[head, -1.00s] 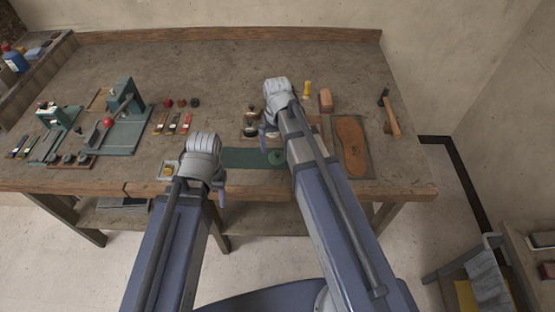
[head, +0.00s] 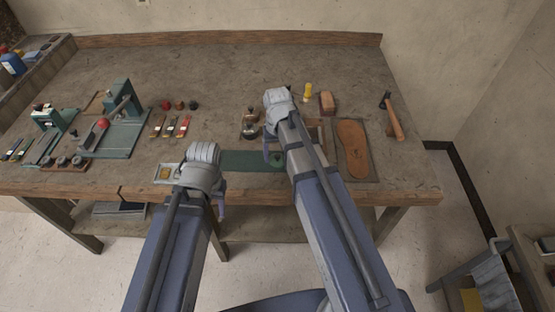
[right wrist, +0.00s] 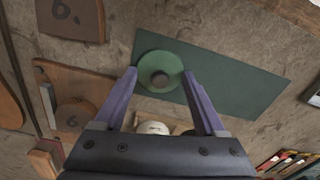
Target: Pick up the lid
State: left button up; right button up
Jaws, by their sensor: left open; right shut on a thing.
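A brown sole (head: 352,147) on a board and a hammer (head: 393,118) lie to the right. Small jars (head: 250,131) stand just left of my right wrist. A green press (head: 118,120) and several small tools are at the left. The back of the table (head: 220,65) is clear.

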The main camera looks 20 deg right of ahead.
aim_at(277, 155)
jog(key=c, duration=0.4)
jog(key=shift+c, duration=0.2)
pick_arm(q)
notch_tip(277, 155, up, 10)
jog(key=p, duration=1)
pick_arm(e)
notch_tip(277, 155, up, 10)
pick_arm(q)
jog(key=shift+w+r, duration=0.1)
pick_arm(e)
jog(key=shift+w+r, duration=0.1)
